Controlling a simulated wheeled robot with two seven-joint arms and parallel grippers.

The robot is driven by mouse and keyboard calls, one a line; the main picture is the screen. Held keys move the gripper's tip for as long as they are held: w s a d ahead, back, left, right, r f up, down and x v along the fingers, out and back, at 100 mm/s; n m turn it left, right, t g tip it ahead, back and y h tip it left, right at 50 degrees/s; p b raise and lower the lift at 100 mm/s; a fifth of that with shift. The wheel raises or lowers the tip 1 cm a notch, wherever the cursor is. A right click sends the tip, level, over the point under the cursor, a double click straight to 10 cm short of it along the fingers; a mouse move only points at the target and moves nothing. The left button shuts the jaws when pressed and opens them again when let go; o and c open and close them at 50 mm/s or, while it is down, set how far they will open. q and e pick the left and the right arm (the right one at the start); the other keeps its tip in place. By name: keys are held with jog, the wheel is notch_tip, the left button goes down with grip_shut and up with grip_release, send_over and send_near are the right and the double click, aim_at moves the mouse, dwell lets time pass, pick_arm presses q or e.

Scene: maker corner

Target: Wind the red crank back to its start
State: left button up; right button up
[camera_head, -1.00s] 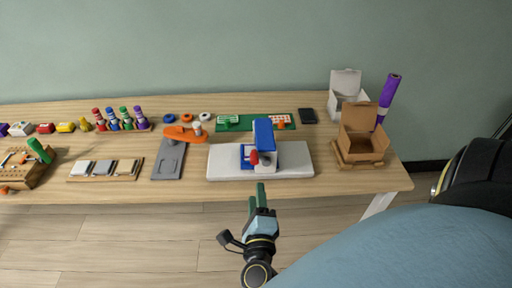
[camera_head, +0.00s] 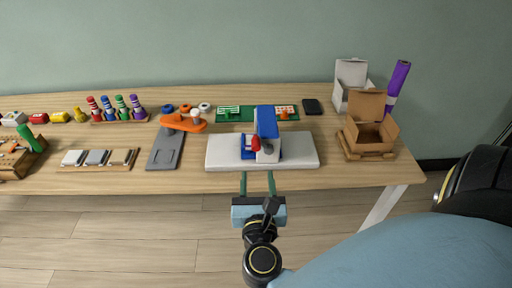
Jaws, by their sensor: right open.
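The red crank (camera_head: 255,143) is a small red knob on the front of a blue and white device (camera_head: 267,122). The device stands on a pale grey slab (camera_head: 222,151) near the table's front edge. My right gripper (camera_head: 257,184) is in front of the slab, at the table's front edge, with its two green fingers apart and pointing toward the device. It is empty and apart from the crank. The crank's arm behind the knob is too small to make out. My left gripper is not in view.
A grey plate with an orange part (camera_head: 183,123) lies left of the slab. A green board (camera_head: 235,114) and a dark phone-like block (camera_head: 312,106) lie behind. An open cardboard box (camera_head: 369,135) stands right. Several coloured pegs (camera_head: 115,107) stand back left.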

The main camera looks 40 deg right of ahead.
aim_at(256, 149)
jog(key=p+x, duration=0.1)
jog(key=x, duration=1.1)
jog(key=shift+p, duration=0.3)
jog(key=shift+w+d, duration=0.3)
jog(key=shift+w, duration=0.05)
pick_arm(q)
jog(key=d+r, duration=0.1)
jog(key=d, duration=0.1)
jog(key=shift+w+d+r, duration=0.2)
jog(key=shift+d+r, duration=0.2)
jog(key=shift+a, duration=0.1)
pick_arm(e)
jog(key=shift+c, duration=1)
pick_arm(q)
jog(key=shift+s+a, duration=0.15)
pick_arm(e)
grip_shut()
